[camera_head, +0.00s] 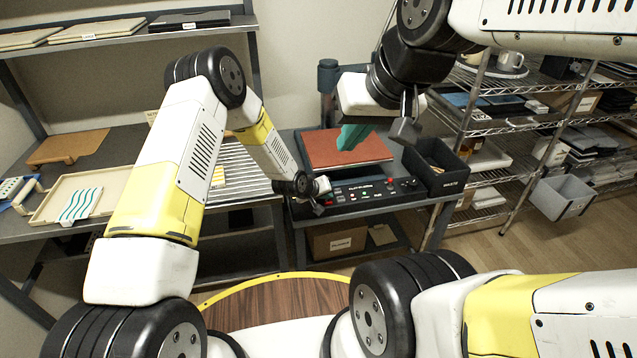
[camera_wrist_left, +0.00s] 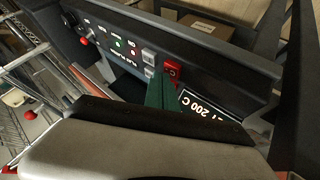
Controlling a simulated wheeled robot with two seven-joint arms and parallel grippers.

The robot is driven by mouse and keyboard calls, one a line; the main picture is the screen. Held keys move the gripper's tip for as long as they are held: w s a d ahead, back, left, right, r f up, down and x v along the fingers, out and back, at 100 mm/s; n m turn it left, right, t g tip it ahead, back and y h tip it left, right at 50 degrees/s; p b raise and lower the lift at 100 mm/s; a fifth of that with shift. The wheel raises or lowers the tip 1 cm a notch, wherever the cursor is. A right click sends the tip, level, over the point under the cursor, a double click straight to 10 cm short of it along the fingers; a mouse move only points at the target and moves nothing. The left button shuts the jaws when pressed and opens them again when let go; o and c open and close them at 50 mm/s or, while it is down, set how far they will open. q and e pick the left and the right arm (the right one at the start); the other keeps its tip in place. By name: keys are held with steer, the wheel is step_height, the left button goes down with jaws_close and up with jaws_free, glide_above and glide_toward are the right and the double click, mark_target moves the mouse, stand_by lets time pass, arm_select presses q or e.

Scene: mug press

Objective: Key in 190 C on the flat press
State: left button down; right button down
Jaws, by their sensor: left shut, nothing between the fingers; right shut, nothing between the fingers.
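The flat press (camera_head: 345,149) stands on the dark bench, with a red-brown plate on top and a black control panel (camera_head: 385,187) in front. In the left wrist view the panel's display (camera_wrist_left: 211,108) is partly cut off and reads 200 C, upside down. Beside it are a red button (camera_wrist_left: 172,69) and two pale buttons (camera_wrist_left: 149,56). My left gripper (camera_head: 318,207) is shut and empty at the panel's left end; its green fingers (camera_wrist_left: 163,92) hide part of the panel near these buttons. Whether they touch one is unclear. My right gripper (camera_head: 348,143) is shut and empty above the plate.
A black waste bin (camera_head: 436,168) stands right of the press. A wire shelf rack (camera_head: 520,110) is further right, with a grey bin (camera_head: 562,197) hanging from it. A tray with a wavy-striped sheet (camera_head: 82,202) lies on the left bench. A cardboard box (camera_head: 337,240) sits below.

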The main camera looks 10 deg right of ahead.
mark_target(326, 202)
arm_select(q)
steer(key=shift+f, duration=0.5)
stand_by(0.3)
steer(key=shift+r, duration=0.9)
steer(key=shift+r, duration=2.5)
